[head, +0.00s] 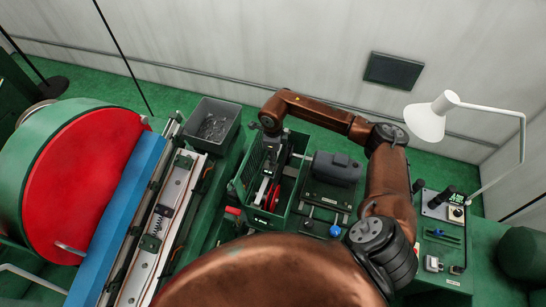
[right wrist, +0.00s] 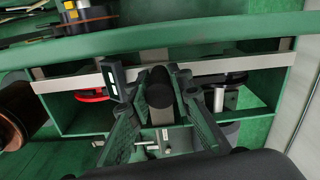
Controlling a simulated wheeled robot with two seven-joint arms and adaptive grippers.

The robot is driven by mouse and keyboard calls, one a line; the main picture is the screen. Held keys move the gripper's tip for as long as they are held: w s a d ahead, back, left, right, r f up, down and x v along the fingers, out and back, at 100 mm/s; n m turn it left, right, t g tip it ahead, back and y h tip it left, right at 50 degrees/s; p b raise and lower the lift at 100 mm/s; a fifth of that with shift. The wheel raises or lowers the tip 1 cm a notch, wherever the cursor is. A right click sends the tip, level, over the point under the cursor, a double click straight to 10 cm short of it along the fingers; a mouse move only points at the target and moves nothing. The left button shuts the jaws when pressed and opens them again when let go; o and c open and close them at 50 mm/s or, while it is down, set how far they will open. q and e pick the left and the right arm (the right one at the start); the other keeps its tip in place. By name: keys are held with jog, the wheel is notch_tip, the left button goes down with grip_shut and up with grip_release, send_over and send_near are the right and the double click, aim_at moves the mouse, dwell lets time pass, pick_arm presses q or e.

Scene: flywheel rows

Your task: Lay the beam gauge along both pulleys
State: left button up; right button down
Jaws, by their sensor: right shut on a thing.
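My right gripper (right wrist: 160,92) is shut on a dark round-ended grip, seen end-on between its fingers in the right wrist view. A long pale bar (right wrist: 262,63), apparently the beam gauge, runs across behind the fingers. A red pulley (right wrist: 92,95) shows under its left part, and a dark wheel (right wrist: 218,80) with a pale hub shows under its right part. I cannot tell whether the bar touches either one. In the head view my right gripper (head: 270,165) reaches down into the green guard, beside a red pulley (head: 272,197). My left gripper is not in view.
The green guard (head: 240,185) has walls around the pulleys. A grey motor (head: 335,168) stands to its right. A grey bin (head: 212,125) with loose metal parts is behind left. A big red-faced flywheel (head: 85,180) fills the left. A white lamp (head: 428,122) stands at right.

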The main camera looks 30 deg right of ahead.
jog(key=shift+f, duration=0.35)
jog(key=c, duration=1.7)
grip_release()
jog(key=shift+o, duration=0.2)
jog(key=shift+r, duration=0.1)
notch_tip(320, 180, up, 12)
jog(key=shift+s+f, duration=0.1)
